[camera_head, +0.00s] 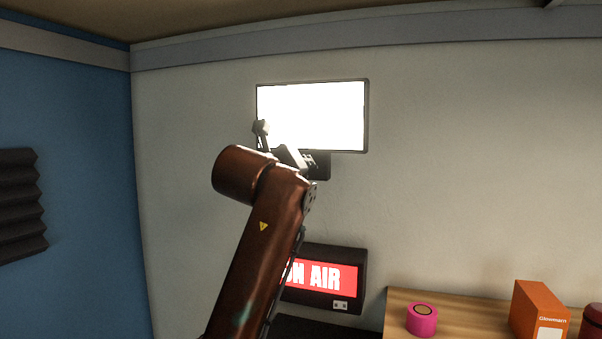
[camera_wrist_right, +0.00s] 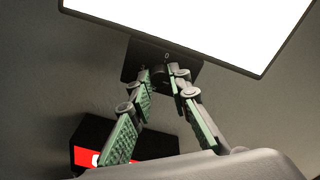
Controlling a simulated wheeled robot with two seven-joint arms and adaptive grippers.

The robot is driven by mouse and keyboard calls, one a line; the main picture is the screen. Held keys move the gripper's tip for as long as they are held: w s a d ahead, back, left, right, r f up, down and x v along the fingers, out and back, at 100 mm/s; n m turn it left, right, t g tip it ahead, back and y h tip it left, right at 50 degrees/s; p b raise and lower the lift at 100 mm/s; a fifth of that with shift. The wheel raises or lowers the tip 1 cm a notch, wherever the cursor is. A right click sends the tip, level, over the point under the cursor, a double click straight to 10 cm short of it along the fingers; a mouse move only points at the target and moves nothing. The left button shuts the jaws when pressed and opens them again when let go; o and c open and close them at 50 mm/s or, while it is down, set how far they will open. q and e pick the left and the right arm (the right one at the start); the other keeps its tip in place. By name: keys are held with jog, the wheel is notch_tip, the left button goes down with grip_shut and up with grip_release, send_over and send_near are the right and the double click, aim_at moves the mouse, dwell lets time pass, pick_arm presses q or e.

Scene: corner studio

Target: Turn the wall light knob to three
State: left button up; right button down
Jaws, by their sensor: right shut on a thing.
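The wall light is a bright white rectangular panel (camera_head: 318,115) with a dark frame, high on the grey wall. It also fills the top of the right wrist view (camera_wrist_right: 200,25). Below its lower edge sits a small dark control box (camera_head: 321,166), also in the right wrist view (camera_wrist_right: 134,62). My right gripper (camera_wrist_right: 162,80) has its green-padded fingers on either side of the dark knob (camera_wrist_right: 173,82) on this box, shut on it. A tiny pale mark shows above the knob; the knob's setting cannot be read. My left gripper is not in view.
A lit red ON AIR sign (camera_head: 335,280) hangs below the light, behind my arm. A wooden surface (camera_head: 460,318) at lower right holds a pink roll (camera_head: 422,321) and an orange box (camera_head: 538,308). Dark foam (camera_head: 18,205) is on the blue wall at left.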

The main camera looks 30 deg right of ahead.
jog(key=n, duration=2.3)
jog(key=f+n+t+h, duration=0.1)
jog(key=n, duration=1.1)
jog(key=shift+n+b, duration=0.3)
jog(key=shift+r, duration=0.1)
jog(key=c, duration=1.8)
grip_release()
jog(key=shift+r, duration=0.1)
